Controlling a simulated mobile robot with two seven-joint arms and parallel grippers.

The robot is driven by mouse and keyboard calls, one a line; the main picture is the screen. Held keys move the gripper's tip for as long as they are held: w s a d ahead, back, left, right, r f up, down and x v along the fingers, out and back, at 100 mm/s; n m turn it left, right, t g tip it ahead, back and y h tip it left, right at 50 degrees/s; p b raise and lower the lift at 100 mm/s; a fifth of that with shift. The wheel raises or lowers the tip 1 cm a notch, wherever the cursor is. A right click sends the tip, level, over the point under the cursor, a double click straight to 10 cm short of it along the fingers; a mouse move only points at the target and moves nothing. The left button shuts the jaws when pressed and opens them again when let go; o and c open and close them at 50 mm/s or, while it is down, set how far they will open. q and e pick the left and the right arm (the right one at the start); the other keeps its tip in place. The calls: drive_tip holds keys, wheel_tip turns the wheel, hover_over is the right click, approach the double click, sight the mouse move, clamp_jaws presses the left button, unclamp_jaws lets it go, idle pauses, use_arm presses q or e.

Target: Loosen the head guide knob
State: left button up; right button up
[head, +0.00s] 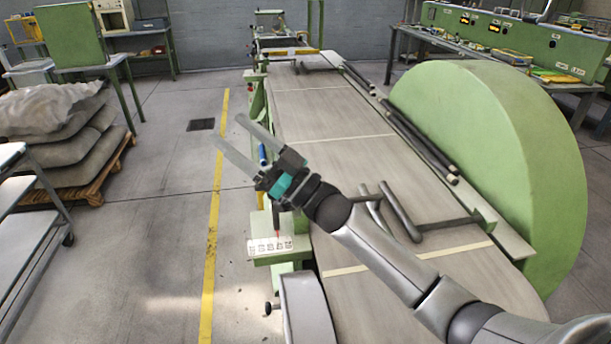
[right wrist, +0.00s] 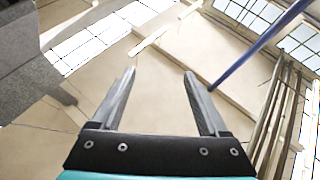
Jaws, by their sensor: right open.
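My right gripper (head: 229,130) is open and empty in the head view, its two long grey fingers pointing up and left over the left edge of the machine bed. In the right wrist view the fingers (right wrist: 159,72) stand apart with nothing between them. A small black knob (head: 269,308) sticks out at the lower left of the machine, beside a grey rounded cover; I cannot tell whether it is the head guide knob. It is below the gripper in the picture, well apart from it. My left gripper is not in view.
The long machine bed (head: 335,115) runs away from me, with a large green disc-shaped guard (head: 490,150) on its right. A green bracket with a white label plate (head: 270,246) stands on the left edge. Sacks on a pallet (head: 65,150) lie far left.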

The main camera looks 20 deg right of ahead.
drive_tip(key=s+d+f+m+h+p, duration=0.1)
drive_tip(key=s+d+f+m+h, duration=0.5)
drive_tip(key=f+h, duration=0.35)
drive_tip(key=s+d+f+m+h+p, duration=0.2)
drive_tip(key=s+d+f+m+h, duration=0.35)
drive_tip(key=f+h, duration=0.35)
drive_tip(key=w+d+r+b, duration=0.1)
drive_tip(key=w+d, duration=0.1)
drive_tip(key=w, duration=1.3)
drive_tip(key=shift+d+r+g+h+b, duration=0.2)
drive_tip(key=shift+d+g+h+b, duration=0.15)
drive_tip(key=shift+g+h, duration=0.1)
clamp_jaws()
